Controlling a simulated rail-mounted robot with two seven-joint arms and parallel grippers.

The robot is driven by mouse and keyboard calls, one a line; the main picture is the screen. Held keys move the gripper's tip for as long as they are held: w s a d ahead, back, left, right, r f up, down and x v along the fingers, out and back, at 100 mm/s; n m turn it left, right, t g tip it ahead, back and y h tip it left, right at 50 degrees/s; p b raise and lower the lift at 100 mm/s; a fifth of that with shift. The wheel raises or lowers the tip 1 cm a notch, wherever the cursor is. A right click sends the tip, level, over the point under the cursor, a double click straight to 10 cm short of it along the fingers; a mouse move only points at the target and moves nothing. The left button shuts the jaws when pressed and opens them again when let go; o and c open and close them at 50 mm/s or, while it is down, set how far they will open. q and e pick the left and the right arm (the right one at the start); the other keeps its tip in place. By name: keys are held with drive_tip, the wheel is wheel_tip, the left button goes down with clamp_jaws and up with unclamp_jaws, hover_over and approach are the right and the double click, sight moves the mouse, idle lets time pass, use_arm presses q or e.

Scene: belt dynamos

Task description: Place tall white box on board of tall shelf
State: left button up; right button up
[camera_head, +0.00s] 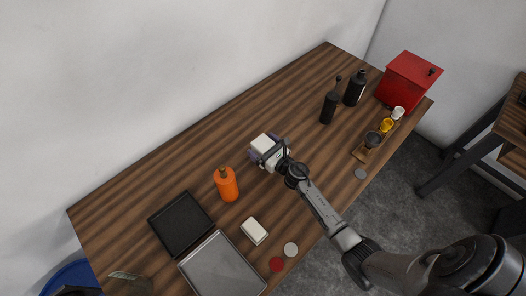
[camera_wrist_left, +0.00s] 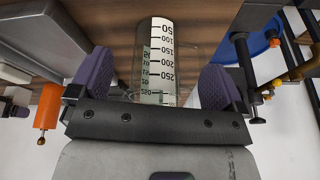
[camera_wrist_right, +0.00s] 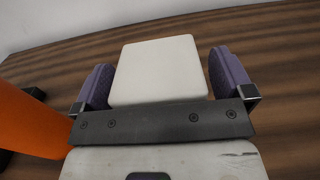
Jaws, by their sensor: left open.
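The white box (camera_head: 263,143) is at the middle of the table, at my right gripper (camera_head: 270,155). In the right wrist view the white box (camera_wrist_right: 158,72) lies between the two purple fingers (camera_wrist_right: 160,85). The left finger appears close to its side and a narrow gap shows at the right finger; contact is unclear. My left gripper (camera_wrist_left: 157,85) is open, with a clear graduated cylinder (camera_wrist_left: 157,60) between its fingers. A wooden unit with dark legs (camera_head: 512,125) is cut off at the right edge; I cannot tell if it is the tall shelf.
Near the right gripper stand an orange bottle (camera_head: 227,186) and a small white block (camera_head: 254,231). A black tray (camera_head: 181,222) and a metal tray (camera_head: 222,268) lie at lower left. Dark bottles (camera_head: 328,108) and a red box (camera_head: 408,82) stand at the far end.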

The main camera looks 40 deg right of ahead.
drive_tip(key=c, duration=1)
drive_tip(key=shift+c, duration=0.5)
drive_tip(key=shift+r, duration=0.15)
